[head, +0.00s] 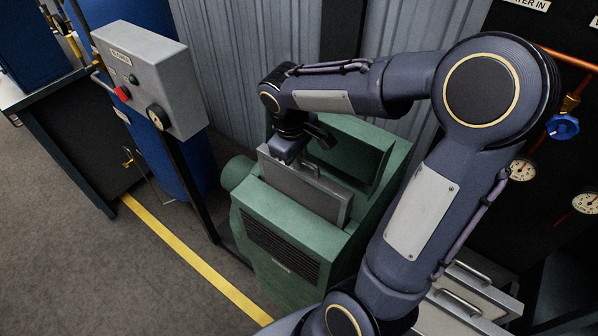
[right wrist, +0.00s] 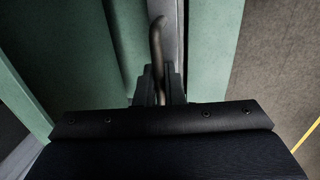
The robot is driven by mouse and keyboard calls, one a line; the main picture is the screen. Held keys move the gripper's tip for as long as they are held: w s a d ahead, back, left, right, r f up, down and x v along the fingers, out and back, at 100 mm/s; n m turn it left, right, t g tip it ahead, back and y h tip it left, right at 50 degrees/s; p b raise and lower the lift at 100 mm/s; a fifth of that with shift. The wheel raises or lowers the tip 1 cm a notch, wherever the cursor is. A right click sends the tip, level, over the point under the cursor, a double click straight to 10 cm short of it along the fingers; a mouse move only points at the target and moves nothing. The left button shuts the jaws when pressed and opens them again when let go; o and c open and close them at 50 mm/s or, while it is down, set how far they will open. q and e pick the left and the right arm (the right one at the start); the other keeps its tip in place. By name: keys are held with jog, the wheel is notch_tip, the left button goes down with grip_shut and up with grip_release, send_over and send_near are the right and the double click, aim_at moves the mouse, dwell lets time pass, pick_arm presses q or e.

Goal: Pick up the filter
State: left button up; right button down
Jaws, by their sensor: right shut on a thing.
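The filter (head: 302,192) is a flat grey panel with a handle on its top edge. It stands upright, slightly tilted, in the open top of the green machine (head: 262,205). My right gripper (head: 308,160) is at the filter's top edge, shut on its handle. In the right wrist view the curved handle (right wrist: 158,38) runs down between the fingers (right wrist: 160,88), with green walls on both sides. The filter's lower part is hidden inside the machine. My left gripper is not in view.
A grey control box (head: 160,75) with a red button and a gauge stands on a post to the left. A blue tank (head: 165,150) is behind it. Drawers with handles (head: 465,300) are at lower right.

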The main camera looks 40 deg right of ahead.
notch_tip(320, 180, up, 17)
jog(key=shift+f, duration=0.15)
dwell(0.6)
